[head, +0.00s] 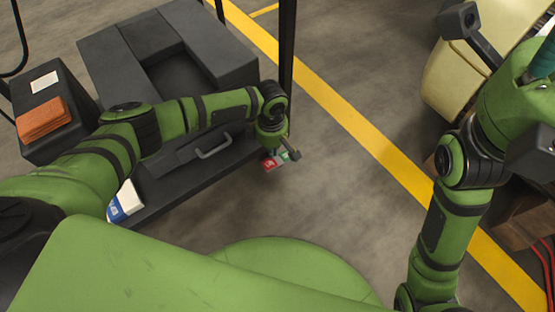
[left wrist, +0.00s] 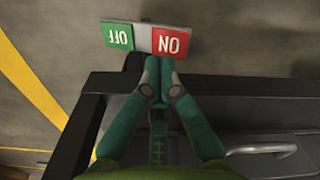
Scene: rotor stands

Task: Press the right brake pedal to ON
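The brake pedal (head: 269,164) sticks out at the right front corner of the dark cart (head: 190,190) in the head view. In the left wrist view the pedal (left wrist: 170,42) has a green OFF half on the left and a red ON half on the right, with upside-down lettering and a grey strip between. My left gripper (left wrist: 159,66) has its fingers together and empty, with the tips at the pedal's near edge by the grey strip and the red half. I cannot tell whether they touch it. The right arm is at the right; its fingers are not clearly shown.
The cart has a handle (head: 213,146), a dark upright post (head: 287,45) and grey blocks (head: 175,55) on top. An orange stack (head: 43,118) and a white-and-blue object (head: 125,203) are at the left. A cream machine (head: 465,75) stands at the right. Floor between is clear.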

